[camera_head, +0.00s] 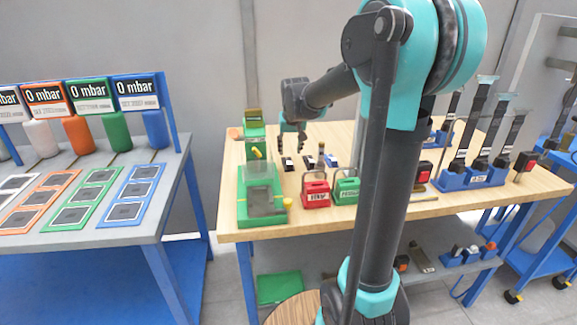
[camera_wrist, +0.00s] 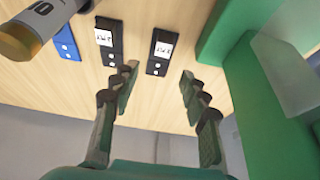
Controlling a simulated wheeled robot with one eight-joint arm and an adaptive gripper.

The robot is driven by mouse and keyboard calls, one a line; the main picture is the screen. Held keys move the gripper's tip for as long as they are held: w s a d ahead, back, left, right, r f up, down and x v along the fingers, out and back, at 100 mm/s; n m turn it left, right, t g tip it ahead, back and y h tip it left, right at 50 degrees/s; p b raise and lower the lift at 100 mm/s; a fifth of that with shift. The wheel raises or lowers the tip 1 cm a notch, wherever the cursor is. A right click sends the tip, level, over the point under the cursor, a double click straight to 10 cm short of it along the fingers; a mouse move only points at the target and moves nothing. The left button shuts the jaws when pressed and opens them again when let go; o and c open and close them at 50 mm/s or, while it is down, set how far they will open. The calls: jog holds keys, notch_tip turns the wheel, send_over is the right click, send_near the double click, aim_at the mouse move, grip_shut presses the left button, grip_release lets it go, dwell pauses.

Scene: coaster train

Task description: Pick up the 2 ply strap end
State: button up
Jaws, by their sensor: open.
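Two black strap ends with white labels lie on the wooden table. One strap end (camera_wrist: 161,50) lies just beyond my fingertips, roughly in line with the gap between them. The other strap end (camera_wrist: 108,42) lies to its left, beyond the left finger. The labels are tilted and too small to read surely, so I cannot tell which is the 2 ply one. They also show in the head view, the left one (camera_head: 288,164) and the right one (camera_head: 309,162). My gripper (camera_wrist: 158,72) is open and empty; in the head view my gripper (camera_head: 292,139) hangs above the strap ends.
A blue piece (camera_wrist: 66,44) lies beside the strap ends. A brown-capped cylinder (camera_wrist: 25,35) stands near it. A green machine (camera_head: 262,195) stands close by. Red (camera_head: 316,195) and green (camera_head: 346,190) handled blocks stand in front. The wooden table (camera_head: 400,205) has bare patches between them.

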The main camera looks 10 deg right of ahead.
aim_at(289, 159)
jog(key=shift+s+x, duration=0.15)
jog(key=shift+x, duration=1.4)
jog(key=shift+s+x, duration=0.1)
jog(key=shift+x, duration=1.4)
jog(key=shift+f, duration=0.1)
grip_shut()
